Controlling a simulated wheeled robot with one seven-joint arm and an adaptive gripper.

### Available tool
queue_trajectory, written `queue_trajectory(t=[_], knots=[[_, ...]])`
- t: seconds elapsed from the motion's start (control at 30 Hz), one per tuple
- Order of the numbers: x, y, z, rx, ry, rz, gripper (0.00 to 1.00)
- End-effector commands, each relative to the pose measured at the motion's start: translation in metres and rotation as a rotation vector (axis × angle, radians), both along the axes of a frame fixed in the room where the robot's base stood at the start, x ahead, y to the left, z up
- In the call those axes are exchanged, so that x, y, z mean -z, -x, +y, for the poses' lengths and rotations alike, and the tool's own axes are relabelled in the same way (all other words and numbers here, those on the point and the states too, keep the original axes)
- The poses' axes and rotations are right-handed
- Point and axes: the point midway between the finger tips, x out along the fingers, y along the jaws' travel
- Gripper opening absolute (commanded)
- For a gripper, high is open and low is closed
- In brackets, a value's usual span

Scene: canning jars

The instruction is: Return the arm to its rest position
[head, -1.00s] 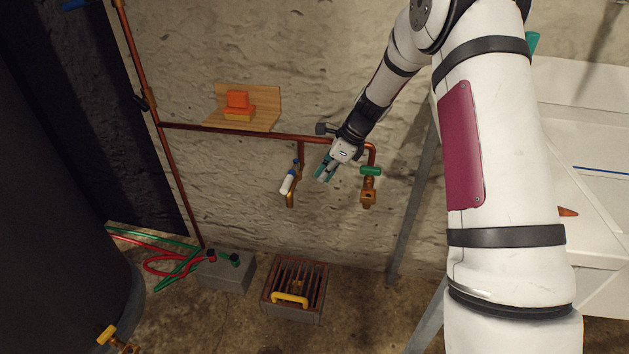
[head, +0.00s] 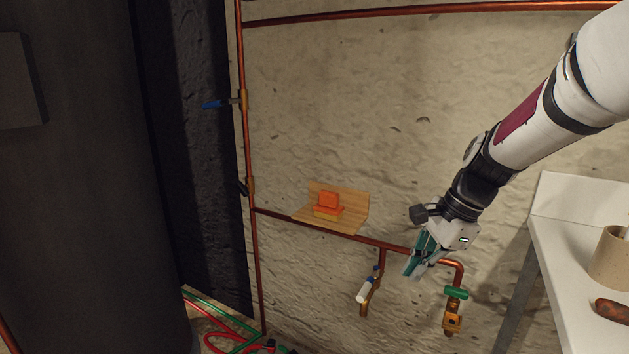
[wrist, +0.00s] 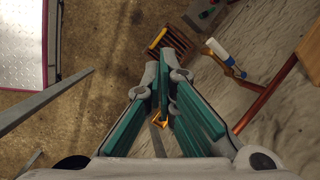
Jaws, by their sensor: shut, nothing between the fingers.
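My gripper (head: 416,268) hangs at the end of my arm, in front of the wall pipes in the head view. Its teal-lined fingers are shut with nothing between them. The fingers also show in the wrist view (wrist: 160,92), pointing down toward the floor. In the head view the gripper is just left of the brass tap with the green handle (head: 456,293) and right of the tap with the white and blue handle (head: 366,287). I cannot tell whether it touches the pipe behind it.
A wooden shelf (head: 350,212) with an orange block (head: 328,202) is on the wall to the left. A white counter (head: 570,255) with a tan container (head: 610,256) stands at the right. A dark tank (head: 75,180) fills the left. A floor grate (wrist: 178,45) shows below.

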Motion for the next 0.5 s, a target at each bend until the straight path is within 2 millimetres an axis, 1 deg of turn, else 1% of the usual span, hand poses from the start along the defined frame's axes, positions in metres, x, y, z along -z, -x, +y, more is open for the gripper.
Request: queue_trajectory(t=[0.03,0.07,0.1,0.17,0.2,0.27,0.3,0.33,0.5], knots=[[-0.015,0.021,0.006,-0.081,0.025,-0.022,0.0],[-0.022,0.033,0.009,-0.129,0.041,-0.032,0.0],[-0.03,0.049,0.012,-0.195,0.062,-0.045,0.0],[-0.041,0.074,0.017,-0.293,0.09,-0.061,0.0],[-0.047,0.09,0.019,-0.355,0.11,-0.074,0.0],[-0.055,0.115,0.022,-0.451,0.14,-0.09,0.0],[-0.059,0.132,0.023,-0.515,0.16,-0.097,0.0],[-0.062,0.144,0.024,-0.562,0.173,-0.105,0.0],[-0.07,0.215,0.024,-0.824,0.255,-0.137,0.0]])
